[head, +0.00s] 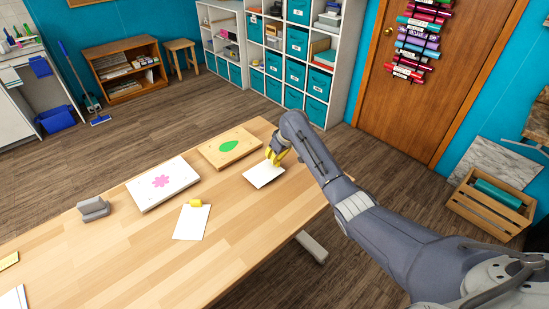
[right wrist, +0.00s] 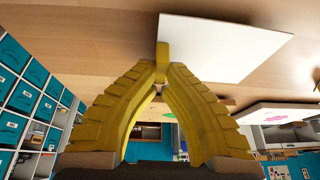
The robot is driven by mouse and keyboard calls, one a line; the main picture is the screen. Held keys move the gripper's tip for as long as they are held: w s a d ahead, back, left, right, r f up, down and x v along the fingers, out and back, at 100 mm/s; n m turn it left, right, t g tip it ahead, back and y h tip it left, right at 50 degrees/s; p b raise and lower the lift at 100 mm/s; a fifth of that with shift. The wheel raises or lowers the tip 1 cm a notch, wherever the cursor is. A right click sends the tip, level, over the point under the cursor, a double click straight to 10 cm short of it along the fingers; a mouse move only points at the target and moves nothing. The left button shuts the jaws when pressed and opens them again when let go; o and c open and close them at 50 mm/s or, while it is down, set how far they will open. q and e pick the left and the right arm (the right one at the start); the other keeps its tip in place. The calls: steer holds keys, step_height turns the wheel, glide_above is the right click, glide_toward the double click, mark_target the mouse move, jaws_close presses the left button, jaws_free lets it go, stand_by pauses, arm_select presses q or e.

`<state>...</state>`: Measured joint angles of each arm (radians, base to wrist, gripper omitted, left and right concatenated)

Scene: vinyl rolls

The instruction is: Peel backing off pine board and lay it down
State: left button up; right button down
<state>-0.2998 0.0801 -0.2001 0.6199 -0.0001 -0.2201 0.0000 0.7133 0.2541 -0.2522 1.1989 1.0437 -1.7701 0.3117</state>
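The pine board (head: 214,153) lies flat on the table's far side with a green leaf design (head: 229,146) on it. A white backing sheet (head: 264,176) lies on or just over the table to the right of the board. It fills the upper part of the right wrist view (right wrist: 225,45), with a yellow tab (right wrist: 162,55) at its edge. My right gripper (head: 277,157) is at that sheet's far edge. Its yellow fingers (right wrist: 160,85) meet at the tab and appear shut on it. Whether the sheet touches the table is unclear. My left gripper is not in view.
A white board (head: 145,199) with a pink flower lies left of the pine board. Another white sheet (head: 190,228) with a yellow tab (head: 196,203) lies nearer. A grey block (head: 93,208) stands at the left. The table's (head: 240,240) near middle is clear.

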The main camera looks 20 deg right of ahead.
steer(key=shift+f, duration=0.3)
steer(key=shift+f, duration=0.35)
steer(key=shift+f, duration=0.15)
stand_by(0.5)
steer(key=shift+c, duration=1)
jaws_free()
steer(key=v, duration=0.9)
stand_by(1.2)
